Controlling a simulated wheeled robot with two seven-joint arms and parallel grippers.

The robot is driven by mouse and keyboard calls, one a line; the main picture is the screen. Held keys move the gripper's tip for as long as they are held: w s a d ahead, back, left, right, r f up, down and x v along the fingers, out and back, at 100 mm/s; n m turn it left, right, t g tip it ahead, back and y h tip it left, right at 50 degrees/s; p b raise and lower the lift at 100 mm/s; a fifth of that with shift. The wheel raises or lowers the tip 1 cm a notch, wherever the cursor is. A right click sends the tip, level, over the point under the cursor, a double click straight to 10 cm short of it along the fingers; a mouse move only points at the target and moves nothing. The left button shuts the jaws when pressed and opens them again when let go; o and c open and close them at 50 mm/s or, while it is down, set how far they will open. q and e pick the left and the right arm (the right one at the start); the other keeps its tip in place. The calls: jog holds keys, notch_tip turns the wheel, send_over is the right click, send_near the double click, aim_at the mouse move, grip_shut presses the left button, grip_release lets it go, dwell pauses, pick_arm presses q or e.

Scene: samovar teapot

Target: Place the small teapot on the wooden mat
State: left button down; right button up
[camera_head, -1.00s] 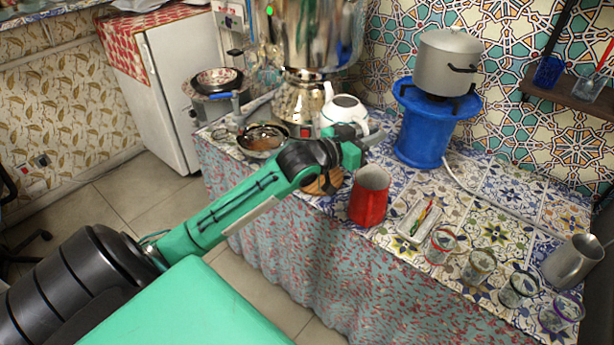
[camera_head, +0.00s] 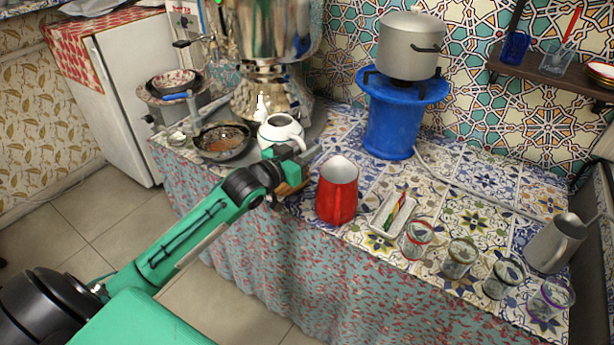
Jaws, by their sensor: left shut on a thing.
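The small white teapot (camera_head: 281,131) shows in the head view in front of the samovar, upright with its open top facing up. My left gripper (camera_head: 300,152) is at its near right side, shut on it, apparently at the handle. The wooden mat (camera_head: 293,188) shows only in part, just below my gripper at the counter's front edge. My arm covers the rest of it. The teapot's base is hidden behind my gripper, so I cannot tell whether it touches anything. My right gripper is out of view.
A red pitcher (camera_head: 337,192) stands close to the right of my gripper. The metal samovar (camera_head: 272,94) stands behind the teapot, and a dark strainer bowl (camera_head: 222,141) is to its left. A white tray (camera_head: 391,213) and several glasses line the counter's right front.

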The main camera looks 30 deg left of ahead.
pick_arm(q)
notch_tip(320, 180, down, 7)
jog(key=shift+f+b, duration=0.2)
jog(key=shift+b, duration=0.1)
jog(key=shift+f, duration=0.2)
jog(key=c, duration=1.8)
grip_release()
jog(key=shift+f, duration=0.15)
jog(key=shift+o, duration=0.6)
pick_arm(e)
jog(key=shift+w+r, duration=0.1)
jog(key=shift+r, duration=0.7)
pick_arm(q)
jog(key=shift+s, duration=0.1)
